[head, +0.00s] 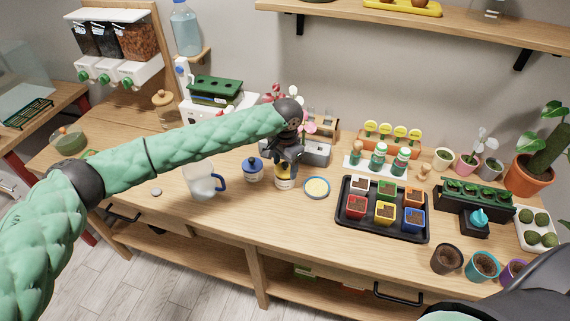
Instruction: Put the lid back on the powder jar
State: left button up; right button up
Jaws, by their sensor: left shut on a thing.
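The powder jar (284,183), pale with a yellow label, stands upright on the wooden bench near the middle of the head view. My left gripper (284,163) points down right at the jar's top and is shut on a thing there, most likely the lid. The fingers hide the held thing and the jar's mouth, so I cannot tell whether the lid touches the rim. My right gripper is out of view.
A blue-lidded jar (253,171) stands close left of the powder jar, with a jug (203,182) further left.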

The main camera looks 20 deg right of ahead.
pick_arm(q)
jog(key=shift+f+p, duration=0.1)
jog(key=shift+p, duration=1)
dwell(1.6)
jog(key=o, duration=1.3)
jog(key=shift+r+p, duration=2.85)
jog(key=shift+r, duration=0.6)
grip_shut()
